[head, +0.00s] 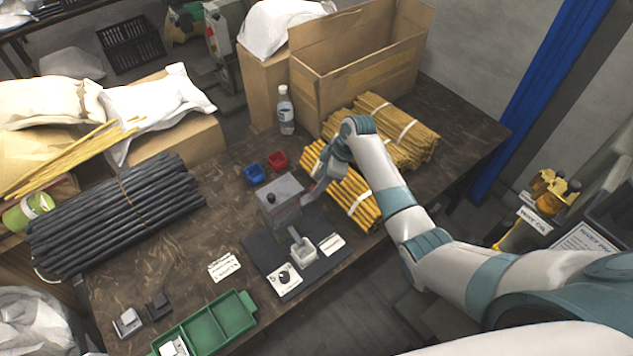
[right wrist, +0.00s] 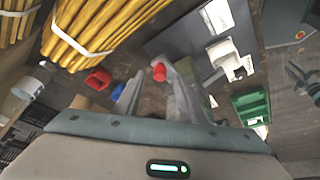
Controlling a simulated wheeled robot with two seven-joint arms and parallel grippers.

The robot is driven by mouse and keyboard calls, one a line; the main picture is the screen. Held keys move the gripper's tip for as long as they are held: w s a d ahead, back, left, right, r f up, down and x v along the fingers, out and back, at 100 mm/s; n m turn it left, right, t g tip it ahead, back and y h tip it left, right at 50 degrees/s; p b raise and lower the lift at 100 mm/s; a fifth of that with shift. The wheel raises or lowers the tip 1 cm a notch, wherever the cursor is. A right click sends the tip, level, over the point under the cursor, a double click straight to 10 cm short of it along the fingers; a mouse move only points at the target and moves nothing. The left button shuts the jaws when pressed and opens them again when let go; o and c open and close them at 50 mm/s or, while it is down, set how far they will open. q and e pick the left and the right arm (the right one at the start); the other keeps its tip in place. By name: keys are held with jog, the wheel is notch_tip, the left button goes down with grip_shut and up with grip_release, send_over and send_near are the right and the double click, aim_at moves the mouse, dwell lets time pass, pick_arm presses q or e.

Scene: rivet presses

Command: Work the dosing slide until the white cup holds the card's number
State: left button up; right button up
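My right gripper (head: 314,190) is at the device's right side. In the right wrist view its two fingers (right wrist: 160,88) are apart, with a red knob (right wrist: 159,72) showing between them; I cannot tell whether they touch it. The cup's contents are not clear. My left gripper is not in view.
A blue bin (head: 254,174) and a red bin (head: 278,160) sit behind the device. Yellow rod bundles (head: 350,195) lie close beside my right arm. Black rods (head: 120,215) lie at left, a green tray (head: 205,325) at front. A bottle (head: 286,112) stands behind.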

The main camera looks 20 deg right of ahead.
aim_at(308, 196)
jog(key=shift+x, duration=1.25)
